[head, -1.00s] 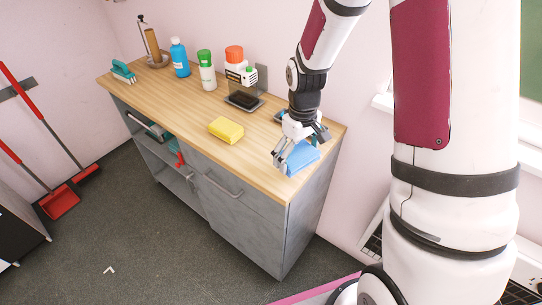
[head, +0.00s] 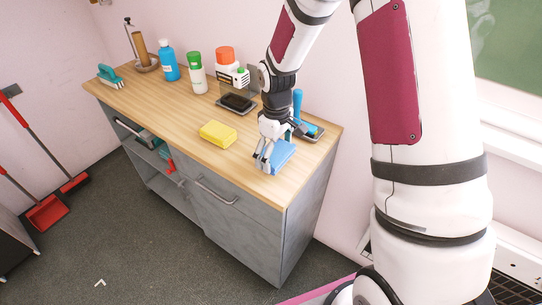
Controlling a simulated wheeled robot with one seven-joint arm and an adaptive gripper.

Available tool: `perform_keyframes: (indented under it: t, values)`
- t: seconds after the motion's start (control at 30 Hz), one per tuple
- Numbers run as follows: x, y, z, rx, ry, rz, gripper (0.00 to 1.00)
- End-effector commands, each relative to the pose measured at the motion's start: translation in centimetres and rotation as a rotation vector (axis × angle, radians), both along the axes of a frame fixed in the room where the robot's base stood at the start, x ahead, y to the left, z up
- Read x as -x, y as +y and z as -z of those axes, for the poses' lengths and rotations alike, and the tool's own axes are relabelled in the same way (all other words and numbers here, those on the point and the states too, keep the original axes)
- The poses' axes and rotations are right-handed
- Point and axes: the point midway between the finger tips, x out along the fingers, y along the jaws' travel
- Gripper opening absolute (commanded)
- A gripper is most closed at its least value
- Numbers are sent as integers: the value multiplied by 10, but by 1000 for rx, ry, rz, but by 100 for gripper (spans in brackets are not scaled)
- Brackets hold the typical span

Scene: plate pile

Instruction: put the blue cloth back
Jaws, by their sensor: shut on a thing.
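The blue cloth (head: 281,156) is a folded, flat-looking piece at the right end of the wooden counter top. My gripper (head: 265,164) points down at its left side, with the fingers closed on the cloth. The cloth looks to be at or just above the counter; I cannot tell whether it touches. Part of the cloth is hidden behind my fingers.
A yellow sponge (head: 218,133) lies left of my gripper. Behind stand a tray with a dark pad (head: 237,103), a green-capped bottle (head: 196,73), a blue bottle (head: 168,62) and a blue-handled tool (head: 297,104) on a tray.

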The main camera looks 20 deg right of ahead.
Motion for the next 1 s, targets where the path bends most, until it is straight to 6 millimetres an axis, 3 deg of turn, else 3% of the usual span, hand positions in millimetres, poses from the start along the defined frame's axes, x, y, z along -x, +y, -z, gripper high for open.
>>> perform_keyframes:
  t: [0.27,0.5,0.97,1.0]
  values:
    - [-24,6,2,0,0,0,67]
    - [-23,6,33,0,4,1,67]
    - [-24,6,41,1,1,1,67]
    - [-24,6,41,1,1,1,100]
